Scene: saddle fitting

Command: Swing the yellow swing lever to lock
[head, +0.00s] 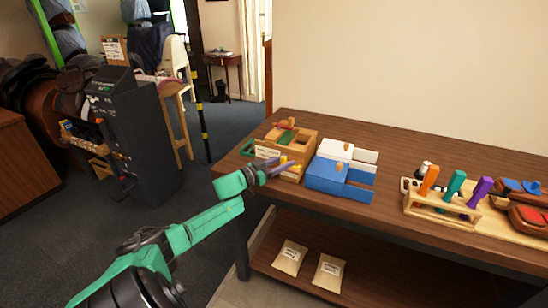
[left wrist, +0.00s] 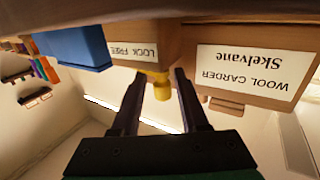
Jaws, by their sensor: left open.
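The wool carder is a wooden box (head: 304,142) at the left end of the table, with a green strip on top. Its front label reads "WOOL CARDER Skelvane" in the left wrist view (left wrist: 245,75), where the picture is upside down. Beside it is a smaller label (left wrist: 134,50) reading "LOCK FREE". The yellow swing lever (left wrist: 158,84) sticks out from the box front near that label. It shows small in the head view (head: 284,159). My left gripper (head: 282,167) is open, with its two dark fingers (left wrist: 160,88) on either side of the lever. Contact cannot be told. My right gripper is not in view.
A blue box (head: 328,174) and a white box (head: 336,149) stand right of the carder. A wooden rack (head: 440,207) with colored-handled tools stands farther right. Two packets (head: 290,257) lie on the lower shelf. The table's back strip is clear.

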